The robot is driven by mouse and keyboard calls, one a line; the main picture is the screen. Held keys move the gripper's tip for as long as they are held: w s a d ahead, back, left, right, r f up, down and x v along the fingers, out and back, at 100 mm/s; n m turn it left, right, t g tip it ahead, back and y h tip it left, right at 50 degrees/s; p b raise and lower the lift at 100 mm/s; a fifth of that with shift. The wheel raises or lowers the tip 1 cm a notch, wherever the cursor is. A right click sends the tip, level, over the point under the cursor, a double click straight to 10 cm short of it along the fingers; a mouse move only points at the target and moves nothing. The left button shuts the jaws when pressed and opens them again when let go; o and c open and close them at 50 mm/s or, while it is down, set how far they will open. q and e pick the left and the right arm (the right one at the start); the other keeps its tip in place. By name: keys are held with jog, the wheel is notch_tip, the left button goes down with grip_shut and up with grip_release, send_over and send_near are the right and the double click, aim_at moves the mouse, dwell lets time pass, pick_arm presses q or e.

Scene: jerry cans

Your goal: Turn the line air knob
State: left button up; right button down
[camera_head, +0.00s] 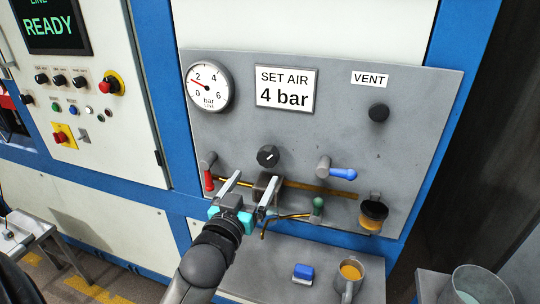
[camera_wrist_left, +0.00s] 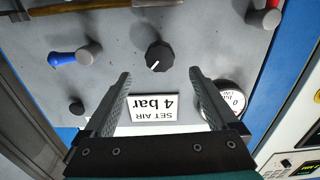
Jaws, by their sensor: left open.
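The black line air knob (camera_head: 267,156) with a white pointer mark is on the grey panel, below the "SET AIR 4 bar" sign (camera_head: 286,89). The round pressure gauge (camera_head: 208,87) has its red needle between 0 and 2. My left gripper (camera_head: 256,176) is open and empty, its fingers pointing at the panel just below the knob. In the left wrist view, the picture is upside down; the knob (camera_wrist_left: 159,55) lies beyond the gap between the open fingertips (camera_wrist_left: 160,73), not touching them. The right gripper is not in view.
Below, a mug (camera_head: 349,278) and a blue-and-white block (camera_head: 303,273) stand on the ledge.

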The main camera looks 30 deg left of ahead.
aim_at(266, 160)
pick_arm(q)
jog(key=x, duration=1.1)
jog(key=shift+d, duration=0.1)
jog(key=c, duration=1.4)
